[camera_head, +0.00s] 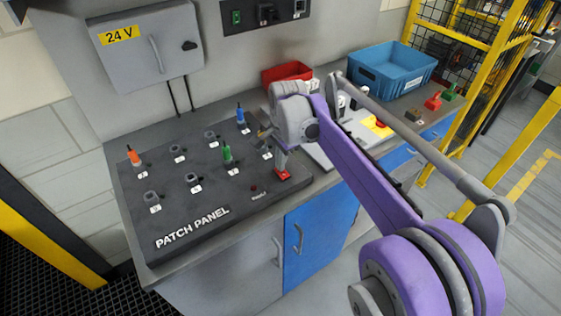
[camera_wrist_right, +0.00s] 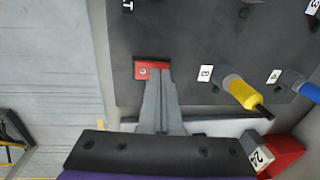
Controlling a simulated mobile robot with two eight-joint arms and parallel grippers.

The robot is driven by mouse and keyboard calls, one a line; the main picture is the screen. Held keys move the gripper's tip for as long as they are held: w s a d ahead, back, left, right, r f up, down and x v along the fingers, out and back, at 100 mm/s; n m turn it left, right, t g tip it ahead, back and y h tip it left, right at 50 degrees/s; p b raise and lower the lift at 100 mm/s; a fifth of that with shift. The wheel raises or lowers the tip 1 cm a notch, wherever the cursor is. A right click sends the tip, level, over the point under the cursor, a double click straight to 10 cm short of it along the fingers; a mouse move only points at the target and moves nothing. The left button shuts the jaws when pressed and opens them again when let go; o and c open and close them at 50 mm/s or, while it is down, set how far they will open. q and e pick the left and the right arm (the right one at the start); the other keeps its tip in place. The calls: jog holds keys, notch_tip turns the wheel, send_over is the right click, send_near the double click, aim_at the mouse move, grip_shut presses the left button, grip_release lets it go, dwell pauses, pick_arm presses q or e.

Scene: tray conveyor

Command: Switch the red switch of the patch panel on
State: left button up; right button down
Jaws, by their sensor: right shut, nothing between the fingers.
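The patch panel (camera_head: 217,197) is a dark sloped board with numbered sockets on the bench. Its red switch (camera_head: 284,176) sits at the near right corner. My right gripper (camera_head: 281,165) is shut and empty, its fingertips right at the switch. In the right wrist view the red switch (camera_wrist_right: 142,70) is partly covered by the shut fingertips (camera_wrist_right: 158,76); they look to be touching it, but contact is not certain. I cannot tell the switch's position. A small dark red lamp (camera_head: 253,188) lies left of the switch. My left gripper is not in view.
Orange (camera_head: 133,156), green (camera_head: 227,153) and blue (camera_head: 240,115) plugs stand in the panel. A yellow plug (camera_wrist_right: 240,92) stands near the gripper. A red bin (camera_head: 286,73) and blue crate (camera_head: 392,68) are behind. The 24 V cabinet (camera_head: 150,50) hangs above.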

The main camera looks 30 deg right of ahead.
jog(key=shift+a+f, duration=0.1)
jog(key=shift+f, duration=0.15)
dwell(0.3)
jog(key=shift+s, duration=0.8)
